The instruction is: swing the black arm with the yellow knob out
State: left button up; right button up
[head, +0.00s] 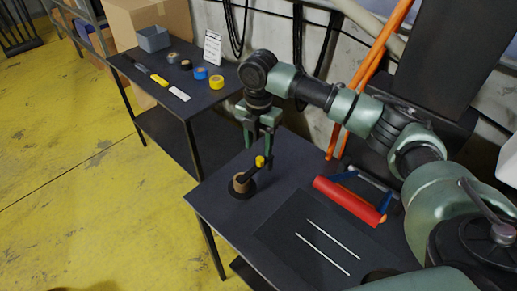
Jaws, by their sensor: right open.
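The black arm (250,174) reaches from a brown roll on a dark round base up and to the right. The yellow knob (260,161) sits near its outer end. The knob shows just below the fingers, close to the tips. I cannot tell whether a finger touches it. My left gripper is not in view.
The near table (222,203) also holds a red roll (347,200) and a dark mat (275,236) with two thin white rods. A second table (205,108) at the back left carries tape rolls and a grey bin (153,39). Yellow floor lies left.

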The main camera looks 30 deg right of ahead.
aim_at(260, 158)
jog(key=f, duration=0.2)
jog(key=shift+s+d+f, duration=0.1)
jog(key=shift+s+f, duration=0.25)
jog(key=shift+s, duration=0.05)
jog(key=shift+w+d+f+p, duration=0.1)
jog(key=shift+f+p, duration=0.1)
jog(key=shift+f, duration=0.2)
jog(key=shift+w+d+f+p, duration=0.1)
jog(key=shift+f+p, duration=0.1)
jog(key=shift+f, duration=0.2)
jog(key=shift+w+f, duration=0.2)
jog(key=shift+f, duration=0.65)
jog(key=c, duration=0.8)
grip_shut()
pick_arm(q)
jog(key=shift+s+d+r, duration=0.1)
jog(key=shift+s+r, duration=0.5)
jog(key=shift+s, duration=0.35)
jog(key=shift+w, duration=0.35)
pick_arm(e)
jog(key=shift+r, duration=0.1)
